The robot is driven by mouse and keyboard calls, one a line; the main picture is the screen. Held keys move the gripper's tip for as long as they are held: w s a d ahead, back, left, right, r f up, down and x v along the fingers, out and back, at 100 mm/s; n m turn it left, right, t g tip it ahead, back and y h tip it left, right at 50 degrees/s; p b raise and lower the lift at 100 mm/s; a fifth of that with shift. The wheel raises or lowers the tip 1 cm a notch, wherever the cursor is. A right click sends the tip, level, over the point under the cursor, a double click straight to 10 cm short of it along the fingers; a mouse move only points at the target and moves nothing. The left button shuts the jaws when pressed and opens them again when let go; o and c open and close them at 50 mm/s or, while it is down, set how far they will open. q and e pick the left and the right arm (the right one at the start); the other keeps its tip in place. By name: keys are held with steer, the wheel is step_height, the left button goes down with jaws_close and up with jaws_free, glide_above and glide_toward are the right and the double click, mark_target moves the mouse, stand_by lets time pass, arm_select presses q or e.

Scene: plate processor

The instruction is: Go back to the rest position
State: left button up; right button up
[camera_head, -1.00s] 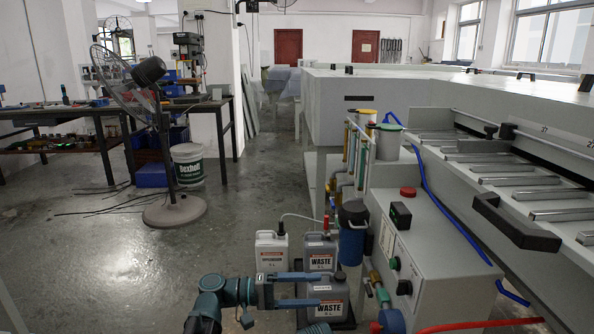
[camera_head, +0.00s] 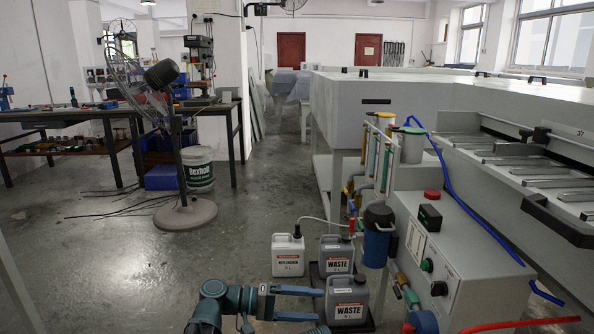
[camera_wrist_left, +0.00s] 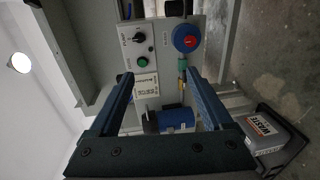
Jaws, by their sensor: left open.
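My left gripper (camera_head: 318,303) is in the lower middle of the head view, its two fingers spread and pointing right. No object shows between them there. Its tips are close to the front grey waste jug (camera_head: 346,302); I cannot tell whether they touch. In the left wrist view, the open fingers (camera_wrist_left: 160,88) frame the machine's control panel, which lies beyond them. My right gripper is not in view.
Another grey waste jug (camera_head: 336,256) and a white jug (camera_head: 288,256) stand behind the front jug. The grey machine (camera_head: 465,260) with hoses and knobs fills the right. A fan (camera_head: 185,213) stands left on open floor.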

arm_select(q)
steer(key=s+a+f+y, duration=0.3)
steer(key=a+f+y, duration=0.3)
steer(key=f, duration=0.3)
steer(key=s+a+f+y, duration=0.3)
steer(key=a+f+y, duration=0.25)
steer(key=f, duration=0.25)
steer(key=s+a+f+y, duration=0.2)
steer(key=a+y, duration=0.3)
steer(key=a, duration=0.3)
steer(key=s+d+r+m+p, duration=0.1)
steer(key=s+d+r+p, duration=0.1)
steer(key=r+p, duration=1.3)
steer(key=s+d+r+m+y+p, duration=0.1)
steer(key=d+r+p, duration=0.4)
steer(key=r+p, duration=1.1)
steer(key=s+d+r+m+p, duration=0.2)
steer(key=d+r+p, duration=0.1)
steer(key=r+p, duration=1.2)
steer(key=shift+s+d+r+g+p, duration=0.3)
steer(key=shift+s+d+g+p, duration=0.05)
steer(key=shift+d+g, duration=0.05)
